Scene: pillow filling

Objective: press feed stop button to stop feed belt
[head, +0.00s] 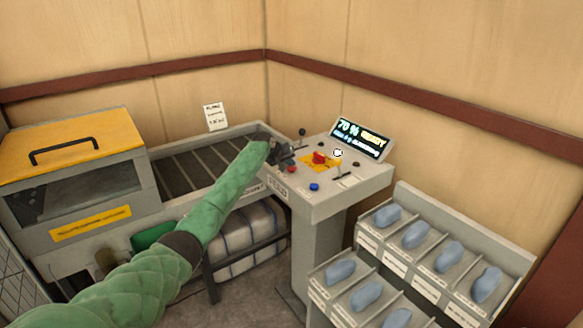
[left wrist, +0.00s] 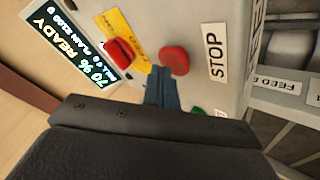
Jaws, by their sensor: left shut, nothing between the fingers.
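The control console (head: 330,205) stands at the end of the feed belt (head: 195,170). In the left wrist view a round red button (left wrist: 174,61) sits beside a label reading STOP (left wrist: 214,52). My left gripper (head: 285,152) is shut and empty over the console's belt-side edge. Its fingertips (left wrist: 160,72) show right beside the red button; I cannot tell whether they touch it. A second red control (left wrist: 118,50) sits on a yellow plate, also seen in the head view (head: 319,157). A green button (left wrist: 197,111) is partly hidden by the gripper. My right gripper is not in view.
A display (head: 361,139) reading "70 % READY" stands at the console's back. A blue button (head: 314,187) and a black-knobbed lever (head: 302,132) are near the gripper. A rack (head: 405,255) with several blue-grey pieces stands at right. A yellow-lidded machine (head: 70,150) is at left.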

